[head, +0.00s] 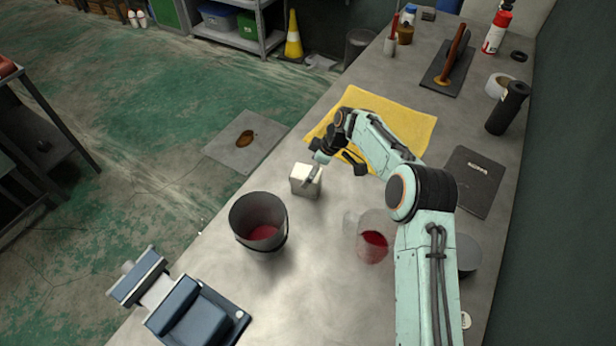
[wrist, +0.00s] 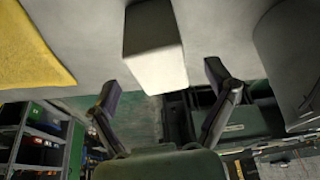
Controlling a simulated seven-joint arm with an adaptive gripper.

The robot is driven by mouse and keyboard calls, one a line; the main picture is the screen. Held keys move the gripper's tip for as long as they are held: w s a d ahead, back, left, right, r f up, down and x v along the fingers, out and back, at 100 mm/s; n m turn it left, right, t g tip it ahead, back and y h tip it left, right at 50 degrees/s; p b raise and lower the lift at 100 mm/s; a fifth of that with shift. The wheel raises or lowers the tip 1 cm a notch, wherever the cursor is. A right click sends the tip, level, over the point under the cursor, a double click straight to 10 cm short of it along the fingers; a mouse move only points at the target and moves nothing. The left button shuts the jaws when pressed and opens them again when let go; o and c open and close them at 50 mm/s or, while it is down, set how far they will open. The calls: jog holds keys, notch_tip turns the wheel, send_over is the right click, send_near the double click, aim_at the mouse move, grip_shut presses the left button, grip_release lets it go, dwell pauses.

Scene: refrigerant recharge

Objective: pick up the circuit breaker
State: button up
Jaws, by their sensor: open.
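In the wrist view the block (wrist: 156,52) shows a pale face and a darker side, and lies between the lines of my two spread fingers (wrist: 161,83). The gripper is open and holds nothing. Whether a finger touches the block cannot be told.
A dark bucket (head: 259,226) with red contents stands close below left of the block. A clear beaker (head: 374,240) of red liquid stands near my arm. A blue vise (head: 190,312) sits at the front left. The yellow cloth (head: 400,117) lies behind the gripper.

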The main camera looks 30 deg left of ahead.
jog(key=x, duration=0.6)
jog(key=c, duration=1.2)
